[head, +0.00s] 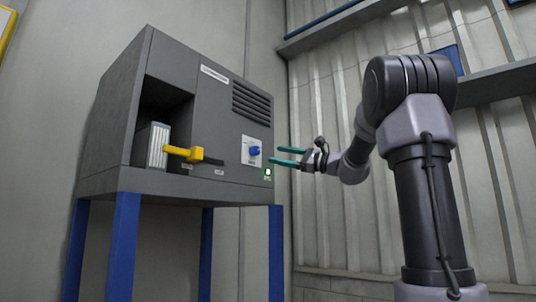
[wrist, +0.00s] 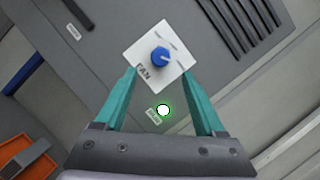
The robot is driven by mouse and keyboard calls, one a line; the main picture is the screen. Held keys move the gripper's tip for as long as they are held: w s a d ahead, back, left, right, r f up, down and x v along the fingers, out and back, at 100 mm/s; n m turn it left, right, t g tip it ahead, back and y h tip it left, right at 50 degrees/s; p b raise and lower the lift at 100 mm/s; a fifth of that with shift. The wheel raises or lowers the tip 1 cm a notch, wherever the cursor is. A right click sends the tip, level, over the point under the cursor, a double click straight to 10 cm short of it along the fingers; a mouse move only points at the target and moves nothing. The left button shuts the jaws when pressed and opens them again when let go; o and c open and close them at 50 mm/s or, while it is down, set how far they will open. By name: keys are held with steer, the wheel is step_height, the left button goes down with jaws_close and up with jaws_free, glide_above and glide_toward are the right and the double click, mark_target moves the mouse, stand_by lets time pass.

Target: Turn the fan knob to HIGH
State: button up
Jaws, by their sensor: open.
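The fan knob (head: 254,151) is a small blue knob on a white plate (head: 250,162) at the right of the grey cabinet's front. In the wrist view the knob (wrist: 160,57) sits on the white plate (wrist: 145,47) marked FAN, with a pale pointer line on the knob pointing to the upper right. The other labels on the plate are too small to read. My gripper (head: 280,155) is open, with its teal fingers pointing at the panel beside the knob. In the wrist view my gripper (wrist: 160,82) has its fingertips either side of the plate's lower part, with nothing between them gripped.
The grey cabinet (head: 215,110) stands on blue legs (head: 122,245). A lit green-ringed button (head: 268,172) is below the knob. Vent slots (head: 251,103) are above the knob.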

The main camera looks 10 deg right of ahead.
steer(key=shift+v, duration=1.65)
steer(key=shift+a, duration=0.1)
steer(key=s+a+f+n+g+h, duration=0.2)
steer(key=s+a+f+g+h, duration=0.1)
steer(key=s+a+f, duration=0.4)
steer(key=s+a+f+n+g+h, duration=0.25)
steer(key=s+f, duration=0.25)
steer(key=f, duration=0.4)
steer(key=s+d+f+n+h, duration=0.3)
steer(key=s+f+h, duration=0.1)
steer(key=f, duration=0.4)
steer(key=s+d+f+n+h, duration=0.3)
steer(key=s+f+n+h, duration=0.1)
steer(key=s+f, duration=0.3)
steer(key=shift+s+f+h, duration=0.35)
steer(key=shift+h, duration=0.2)
steer(key=shift+d, duration=0.1)
